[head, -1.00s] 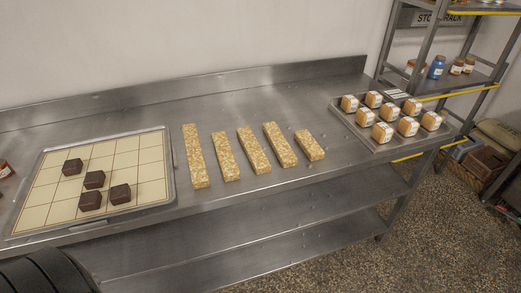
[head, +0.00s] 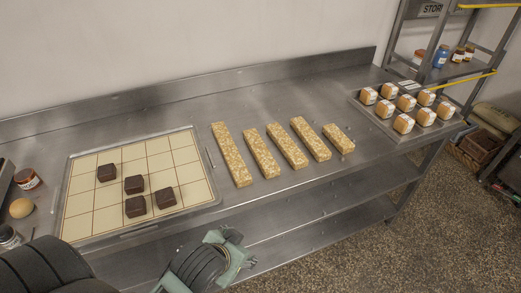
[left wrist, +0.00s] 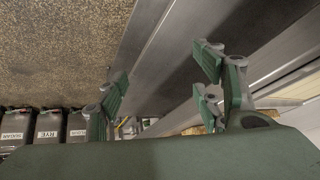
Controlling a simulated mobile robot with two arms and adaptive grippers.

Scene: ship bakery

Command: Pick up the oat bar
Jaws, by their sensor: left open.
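Several oat bars lie side by side on the steel bench in the head view: a long one at the left (head: 231,155), then others (head: 261,153), (head: 286,143), (head: 310,138), and a short one (head: 338,138) at the right. My left gripper (head: 236,252) is at the bottom of the head view, in front of the bench and apart from the bars. In the left wrist view its fingers (left wrist: 165,88) are spread with nothing between them. No whole oat bar is clear in that view. My right gripper is not seen.
A tray (head: 211,172) with a cream grid and dark brown cubes lies left of the bars. A metal tray (head: 381,126) of wrapped cubes stands at the right. A jar (head: 28,180) and round item (head: 21,208) sit at the left edge. Labelled bins (left wrist: 47,128) show in the wrist view.

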